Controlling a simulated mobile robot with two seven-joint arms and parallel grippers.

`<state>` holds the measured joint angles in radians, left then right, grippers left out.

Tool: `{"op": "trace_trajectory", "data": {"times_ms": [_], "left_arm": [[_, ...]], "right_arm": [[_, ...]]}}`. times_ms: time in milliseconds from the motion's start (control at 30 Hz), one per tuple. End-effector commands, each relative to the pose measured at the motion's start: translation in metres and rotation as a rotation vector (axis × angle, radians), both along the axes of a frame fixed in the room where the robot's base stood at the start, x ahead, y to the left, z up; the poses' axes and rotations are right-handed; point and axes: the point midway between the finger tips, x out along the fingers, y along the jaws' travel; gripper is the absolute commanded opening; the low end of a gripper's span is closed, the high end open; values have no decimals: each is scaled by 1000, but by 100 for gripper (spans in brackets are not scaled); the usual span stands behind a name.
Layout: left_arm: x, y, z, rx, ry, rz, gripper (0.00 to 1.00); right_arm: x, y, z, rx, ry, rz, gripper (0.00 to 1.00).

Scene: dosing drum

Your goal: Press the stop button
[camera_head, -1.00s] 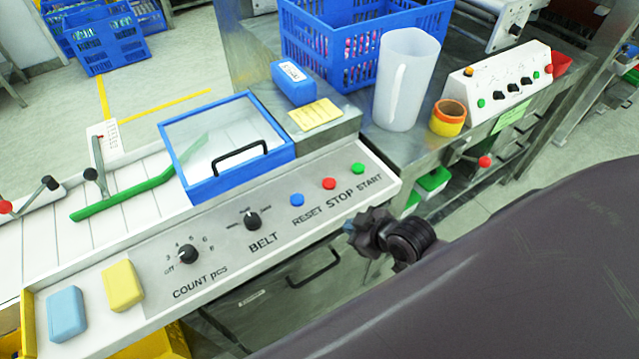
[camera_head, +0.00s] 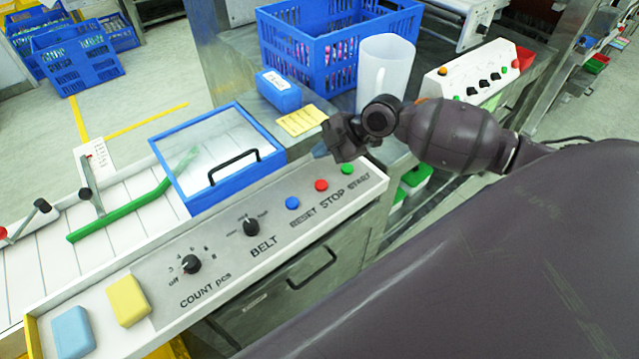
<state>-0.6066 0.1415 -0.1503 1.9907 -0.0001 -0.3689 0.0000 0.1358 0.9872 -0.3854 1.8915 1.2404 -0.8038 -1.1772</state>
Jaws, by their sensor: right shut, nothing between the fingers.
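The red stop button (camera_head: 321,185) sits on the sloped grey control panel (camera_head: 225,288), above the printed word STOP. The blue reset button (camera_head: 292,203) is to its left and the green start button (camera_head: 347,168) to its right. My right gripper (camera_head: 322,151) is shut and empty. It is above the panel's upper right end, just behind the red and green buttons in the picture, and appears apart from them. Its exact height over the panel is hard to tell. My left gripper is not in view.
A blue-framed clear lid (camera_head: 185,190) with a black handle is left of the buttons. A blue block (camera_head: 278,91) and yellow note (camera_head: 302,120) lie behind. A white jug (camera_head: 385,62) stands partly behind my right arm. BELT (camera_head: 251,227) and COUNT (camera_head: 190,264) knobs are on the panel.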

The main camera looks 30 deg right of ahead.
Motion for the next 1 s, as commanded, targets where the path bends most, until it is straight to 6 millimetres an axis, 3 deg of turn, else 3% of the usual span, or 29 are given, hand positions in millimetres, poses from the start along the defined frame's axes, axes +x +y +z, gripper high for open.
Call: {"op": "trace_trajectory", "data": {"times_ms": [567, 1000], "left_arm": [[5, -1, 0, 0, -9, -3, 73], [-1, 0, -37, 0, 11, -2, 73]], "right_arm": [[3, -3, 0, -4, -8, 8, 0], [3, -3, -43, -2, -4, 7, 0]]}}
